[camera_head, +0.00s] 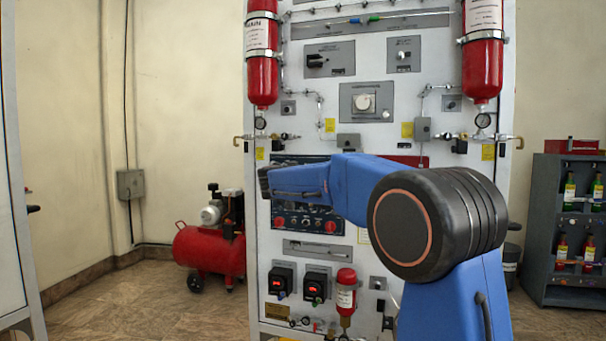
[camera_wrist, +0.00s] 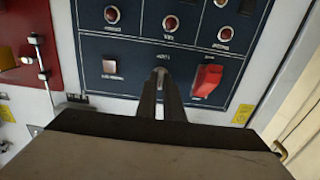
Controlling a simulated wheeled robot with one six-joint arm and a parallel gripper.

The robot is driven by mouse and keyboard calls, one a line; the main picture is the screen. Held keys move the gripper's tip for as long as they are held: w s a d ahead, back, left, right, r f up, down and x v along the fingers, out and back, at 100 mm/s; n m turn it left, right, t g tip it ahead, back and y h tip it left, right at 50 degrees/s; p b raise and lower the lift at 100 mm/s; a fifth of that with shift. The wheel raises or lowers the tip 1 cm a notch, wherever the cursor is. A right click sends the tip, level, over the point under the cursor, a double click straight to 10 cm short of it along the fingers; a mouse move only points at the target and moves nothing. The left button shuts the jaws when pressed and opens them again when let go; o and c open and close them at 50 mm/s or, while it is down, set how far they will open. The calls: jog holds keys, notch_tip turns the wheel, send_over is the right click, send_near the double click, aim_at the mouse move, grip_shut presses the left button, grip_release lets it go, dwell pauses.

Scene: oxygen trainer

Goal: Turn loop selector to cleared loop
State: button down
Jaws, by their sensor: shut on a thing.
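In the head view my blue arm crosses the upper part of the panel (camera_head: 292,222), and the fingertips cannot be made out there.
Several red round lamps sit above. A red compressor (camera_head: 210,252) stands on the floor left of the trainer; a grey shelf (camera_head: 546,220) stands right.

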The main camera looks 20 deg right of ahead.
jog(key=shift+a+f+n, duration=0.1)
jog(key=shift+n, duration=4.4)
jog(key=c, duration=1.9)
grip_release()
jog(key=v, duration=1.7)
